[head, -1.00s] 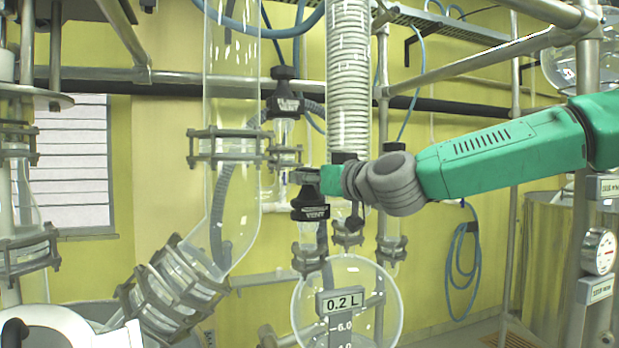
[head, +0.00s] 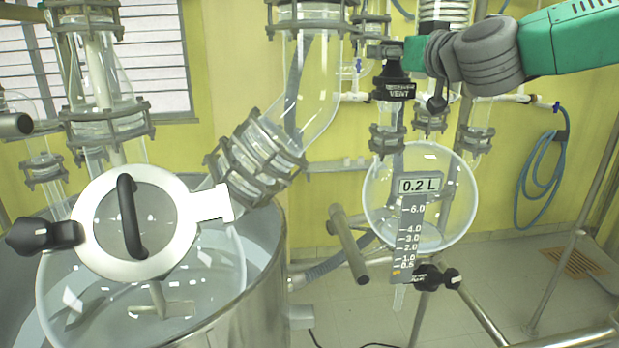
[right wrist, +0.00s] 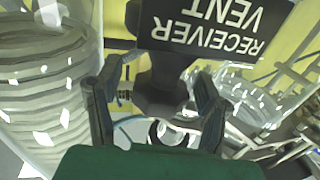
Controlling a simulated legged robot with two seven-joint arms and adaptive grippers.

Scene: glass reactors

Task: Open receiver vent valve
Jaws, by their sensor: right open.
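The receiver vent valve (head: 393,88) is black and stands above the round glass receiver (head: 376,200) in the head view. In the right wrist view, its "RECEIVER VENT" label (right wrist: 215,25) appears upside down. My right gripper (head: 385,50) is at the top of the valve, its arm coming in from the right. In the right wrist view, the black valve handle (right wrist: 160,90) lies between the open fingers of the right gripper (right wrist: 151,90). A gap shows at the left finger; contact at the right finger is unclear. My left gripper is out of view.
A ribbed glass coil (right wrist: 45,90) stands close to the left finger in the right wrist view. A glass pipe (head: 318,85) runs left of the valve. A reactor lid with a round port (head: 185,215) fills the lower left. A black drain valve (head: 437,277) sits below the receiver.

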